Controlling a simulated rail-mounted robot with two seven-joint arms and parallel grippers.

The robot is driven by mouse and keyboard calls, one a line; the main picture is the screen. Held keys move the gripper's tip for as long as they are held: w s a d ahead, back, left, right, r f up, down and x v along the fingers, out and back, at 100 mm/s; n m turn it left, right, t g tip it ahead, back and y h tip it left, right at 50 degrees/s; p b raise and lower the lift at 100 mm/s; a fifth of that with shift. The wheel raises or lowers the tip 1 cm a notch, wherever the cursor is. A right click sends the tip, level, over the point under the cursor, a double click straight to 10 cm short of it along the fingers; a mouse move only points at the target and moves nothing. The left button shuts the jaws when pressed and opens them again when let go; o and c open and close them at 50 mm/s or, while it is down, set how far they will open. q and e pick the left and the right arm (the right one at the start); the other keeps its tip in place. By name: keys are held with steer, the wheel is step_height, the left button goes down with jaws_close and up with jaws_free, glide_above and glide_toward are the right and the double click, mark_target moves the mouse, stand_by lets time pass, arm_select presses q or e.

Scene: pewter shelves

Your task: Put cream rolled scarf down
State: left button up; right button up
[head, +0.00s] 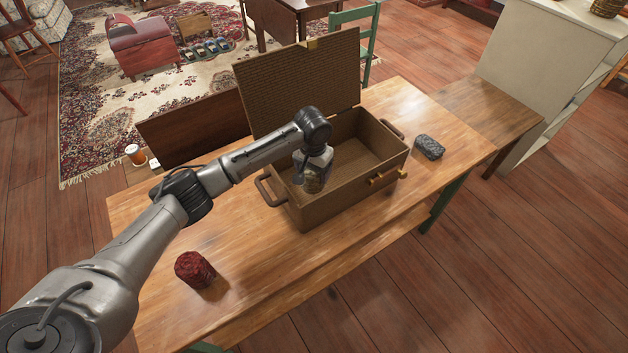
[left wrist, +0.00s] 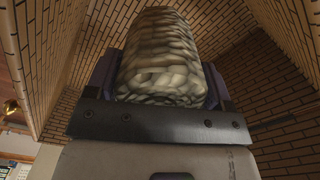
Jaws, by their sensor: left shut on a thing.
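The cream rolled scarf (left wrist: 160,60) is between the fingers of my left gripper in the left wrist view, with wicker walls around it. In the head view, my left gripper (head: 313,178) points down inside the open brown wicker basket (head: 345,185), in its left part. Only a little of the scarf shows there, below the gripper. My left gripper is shut on the scarf. I cannot tell whether the scarf touches the basket floor. My right gripper is not in view.
The basket stands on a wooden table (head: 250,235), its lid (head: 300,85) raised at the back. A dark red rolled item (head: 194,270) lies at the table's front left. A grey rolled item (head: 429,147) lies right of the basket. The basket's right part looks empty.

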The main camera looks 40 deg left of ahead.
arm_select(q)
step_height(320, 180, down, 5)
steer(key=shift+r+b, duration=0.15)
steer(key=shift+b, duration=0.4)
steer(key=o, duration=1)
step_height(320, 180, up, 10)
steer(key=shift+r+p, duration=0.25)
steer(key=shift+p, duration=0.9)
steer(key=shift+r, duration=0.8)
